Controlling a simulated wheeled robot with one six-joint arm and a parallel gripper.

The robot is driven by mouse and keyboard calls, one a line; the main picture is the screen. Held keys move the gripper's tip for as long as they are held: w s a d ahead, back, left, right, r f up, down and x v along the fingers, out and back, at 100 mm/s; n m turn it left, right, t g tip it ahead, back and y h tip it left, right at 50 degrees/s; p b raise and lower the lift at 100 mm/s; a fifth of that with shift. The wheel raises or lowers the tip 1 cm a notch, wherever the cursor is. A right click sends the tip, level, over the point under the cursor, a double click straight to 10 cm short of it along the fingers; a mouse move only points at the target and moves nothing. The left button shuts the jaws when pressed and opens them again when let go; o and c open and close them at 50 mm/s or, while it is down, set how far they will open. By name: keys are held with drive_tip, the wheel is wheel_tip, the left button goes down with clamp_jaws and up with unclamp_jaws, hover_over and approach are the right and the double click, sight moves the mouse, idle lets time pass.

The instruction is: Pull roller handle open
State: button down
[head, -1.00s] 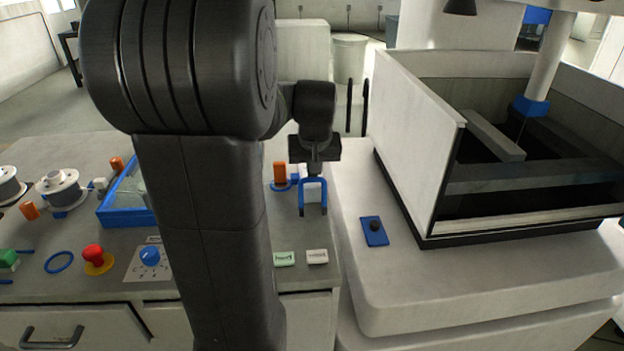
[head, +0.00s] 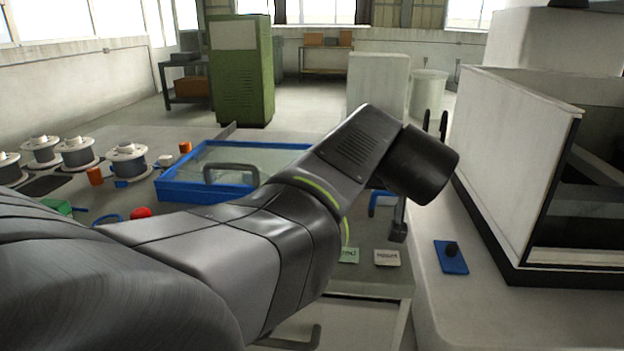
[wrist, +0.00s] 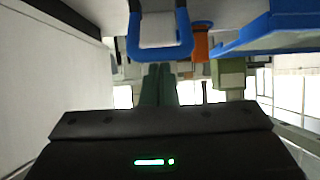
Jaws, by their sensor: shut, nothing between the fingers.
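A blue U-shaped handle, likely the roller handle, shows around a pale block in the wrist view (wrist: 160,53). In the head view, only part of the blue handle (head: 377,204) shows beneath my wrist. My gripper's dark green fingers (wrist: 159,68) are together and empty, pointing towards the handle in the wrist view.
A blue-framed glass-topped tray (head: 180,190) lies on the bench to the left. A white-walled machine tank (head: 520,150) stands right, with a blue plate and black knob (head: 451,257) before it. Green and white labels (head: 386,258) lie near the bench's front. Wire spools (head: 127,160) stand at left.

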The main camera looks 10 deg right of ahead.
drive_tip(key=shift+s+a+f+b, duration=0.1)
drive_tip(key=shift+s+f+b, duration=0.2)
drive_tip(key=shift+b, duration=0.25)
drive_tip(key=shift+s, duration=0.1)
drive_tip(key=shift+r, duration=0.1)
